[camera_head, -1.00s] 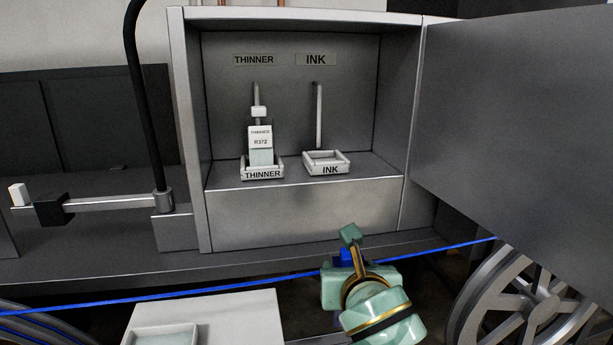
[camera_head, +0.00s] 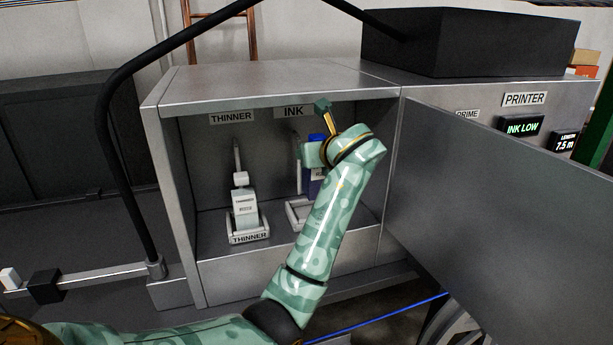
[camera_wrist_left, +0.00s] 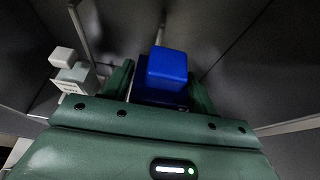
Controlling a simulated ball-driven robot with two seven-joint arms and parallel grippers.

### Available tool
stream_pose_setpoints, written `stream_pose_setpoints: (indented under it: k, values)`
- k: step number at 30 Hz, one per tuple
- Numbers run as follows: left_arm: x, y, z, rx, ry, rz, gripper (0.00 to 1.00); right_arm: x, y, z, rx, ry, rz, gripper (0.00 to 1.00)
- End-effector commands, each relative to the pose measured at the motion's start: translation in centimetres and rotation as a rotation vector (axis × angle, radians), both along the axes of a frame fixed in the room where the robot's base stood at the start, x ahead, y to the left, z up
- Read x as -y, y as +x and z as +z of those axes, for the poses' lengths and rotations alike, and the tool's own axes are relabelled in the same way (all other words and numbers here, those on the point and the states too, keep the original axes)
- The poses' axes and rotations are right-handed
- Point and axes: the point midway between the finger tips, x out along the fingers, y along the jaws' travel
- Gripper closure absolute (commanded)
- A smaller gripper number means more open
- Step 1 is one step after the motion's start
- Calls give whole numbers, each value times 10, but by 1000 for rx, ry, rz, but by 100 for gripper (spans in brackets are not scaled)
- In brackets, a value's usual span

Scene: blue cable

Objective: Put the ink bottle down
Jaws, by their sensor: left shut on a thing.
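The ink bottle (camera_head: 317,182) is dark blue with a bright blue cap and a pale label. It is upright inside the open cabinet under the INK sign, at the INK tray (camera_head: 291,217). My forearm hides its lower part, so I cannot tell whether it touches the tray. My left gripper (camera_head: 313,153) is shut on the bottle near its top. In the left wrist view the blue cap (camera_wrist_left: 167,68) stands between the two green fingers (camera_wrist_left: 160,92). My right gripper is not in view.
The thinner bottle (camera_head: 245,211) stands in the THINNER tray (camera_head: 249,238) to the left. The cabinet's side wall (camera_head: 166,190) and open door (camera_head: 480,200) flank my arm. The printer's INK LOW display (camera_head: 522,128) is at the right. A black curved tube (camera_head: 118,140) passes left of the cabinet.

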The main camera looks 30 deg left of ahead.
Motion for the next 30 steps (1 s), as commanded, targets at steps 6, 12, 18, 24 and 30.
stream_pose_setpoints:
  k: [6,12,18,24,30]
  values:
    - [-33,24,-36,-2,3,1,78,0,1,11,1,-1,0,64]
    - [-45,34,-55,2,1,-1,78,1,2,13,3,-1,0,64]
    - [-52,39,-79,-3,2,-2,78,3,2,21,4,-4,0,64]
    - [-51,39,-95,3,2,-3,78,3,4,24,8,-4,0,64]
    - [-51,39,-96,3,2,-3,78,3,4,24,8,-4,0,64]
